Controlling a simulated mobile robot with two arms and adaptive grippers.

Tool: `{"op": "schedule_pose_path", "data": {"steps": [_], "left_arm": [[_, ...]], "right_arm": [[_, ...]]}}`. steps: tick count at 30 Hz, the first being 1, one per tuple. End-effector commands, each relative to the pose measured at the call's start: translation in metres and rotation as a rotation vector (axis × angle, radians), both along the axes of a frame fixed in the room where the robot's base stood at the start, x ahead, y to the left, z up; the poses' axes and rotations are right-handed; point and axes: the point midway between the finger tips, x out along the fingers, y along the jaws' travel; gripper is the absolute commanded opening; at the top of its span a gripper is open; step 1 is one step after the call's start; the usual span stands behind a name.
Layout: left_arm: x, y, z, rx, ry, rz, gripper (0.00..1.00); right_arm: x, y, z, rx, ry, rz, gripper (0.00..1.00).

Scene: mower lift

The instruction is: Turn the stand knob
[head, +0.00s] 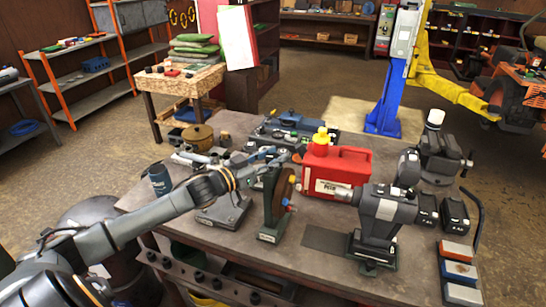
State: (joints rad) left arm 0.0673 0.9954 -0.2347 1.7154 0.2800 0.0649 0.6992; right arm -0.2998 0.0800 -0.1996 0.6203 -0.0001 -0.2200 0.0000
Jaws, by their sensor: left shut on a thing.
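A dark green upright stand (272,212) with a brown face (284,195) and a labelled foot stands near the middle of the workbench. Small orange and blue parts show on its right side. My left gripper (282,159) reaches in from the left at the top of the stand. Its fingers are shut on the stand knob, which is mostly hidden between them.
A red jug (336,166) with a yellow cap stands close behind the stand. A grey machine (388,208) is to the right, with colored blocks (459,270) beyond. Tools crowd the workbench (330,270) behind my left gripper; its front middle is bare.

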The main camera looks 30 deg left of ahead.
Motion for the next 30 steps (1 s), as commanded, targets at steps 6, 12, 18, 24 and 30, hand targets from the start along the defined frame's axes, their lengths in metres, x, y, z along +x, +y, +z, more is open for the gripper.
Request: {"op": "schedule_pose_path", "data": {"steps": [6,12,18,24,30], "left_arm": [[0.002,0.004,0.000,0.010,-0.002,-0.167,0.05],[0.002,0.003,0.000,0.005,-0.004,-0.326,0.05],[0.003,0.003,-0.002,0.004,-0.003,-0.495,0.05],[0.003,0.001,-0.006,0.003,-0.004,-0.687,0.05],[0.003,0.000,-0.008,0.001,-0.003,-0.861,0.05]], "right_arm": [[0.000,0.000,-0.011,0.000,0.000,0.000,0.00],[0.000,0.000,-0.018,0.000,0.000,0.000,0.00],[0.000,0.000,-0.029,0.000,0.001,0.000,0.00],[0.000,0.000,-0.054,0.000,0.001,0.000,0.00],[0.000,0.000,-0.090,0.000,0.001,0.000,0.00]]}}
